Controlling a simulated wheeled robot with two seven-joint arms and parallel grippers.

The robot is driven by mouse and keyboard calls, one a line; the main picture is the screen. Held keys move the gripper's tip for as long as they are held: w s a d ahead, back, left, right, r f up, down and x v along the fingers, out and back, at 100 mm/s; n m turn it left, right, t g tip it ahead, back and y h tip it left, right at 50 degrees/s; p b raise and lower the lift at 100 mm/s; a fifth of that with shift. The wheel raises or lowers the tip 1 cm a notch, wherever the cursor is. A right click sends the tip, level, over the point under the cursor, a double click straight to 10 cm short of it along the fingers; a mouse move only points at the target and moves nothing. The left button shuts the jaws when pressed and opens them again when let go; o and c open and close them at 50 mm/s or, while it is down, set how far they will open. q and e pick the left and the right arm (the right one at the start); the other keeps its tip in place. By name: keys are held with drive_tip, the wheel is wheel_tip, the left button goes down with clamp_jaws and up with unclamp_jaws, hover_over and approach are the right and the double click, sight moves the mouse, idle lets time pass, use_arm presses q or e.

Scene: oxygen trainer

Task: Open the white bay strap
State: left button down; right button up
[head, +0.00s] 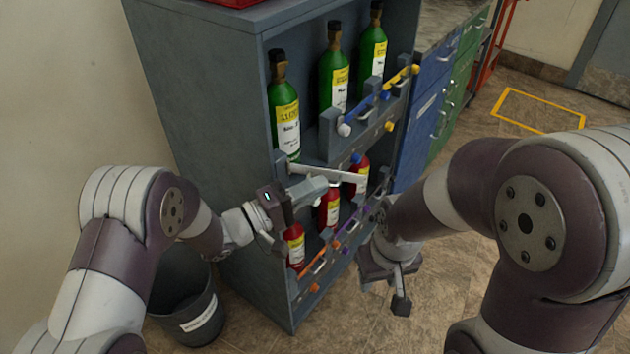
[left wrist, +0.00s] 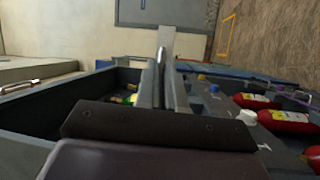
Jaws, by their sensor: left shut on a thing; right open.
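The white bay strap (head: 335,174) is a pale bar at the front left of the grey cabinet, below the left green bottle (head: 285,115). It sticks out past the left green bottle's bay and over the red bottles. My left gripper (head: 318,187) is shut on it; in the left wrist view the white strap (left wrist: 166,40) runs out beyond the closed fingers (left wrist: 165,85). My right gripper (head: 393,285) is open and empty, low in front of the cabinet's right side.
Blue (head: 365,107) and yellow (head: 400,77) straps cross the other upper bays. Orange (head: 312,263) and purple (head: 348,228) straps cross lower bays with red bottles (head: 329,208). A dark bin (head: 186,300) stands at the cabinet's left. Floor at right is open.

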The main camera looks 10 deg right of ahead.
use_arm(q)
drive_tip(key=shift+a+r+m+g, duration=0.25)
drive_tip(key=shift+m+g, duration=0.15)
drive_tip(key=shift+g, duration=0.1)
drive_tip(key=c, duration=1.5)
unclamp_jaws()
drive_tip(key=shift+c, duration=0.2)
drive_tip(key=o, duration=0.3)
drive_tip(key=shift+w, duration=0.1)
drive_tip(key=shift+f, duration=0.15)
drive_tip(key=p+v, duration=0.1)
drive_tip(key=v, duration=1.1)
drive_tip(key=shift+a, duration=0.35)
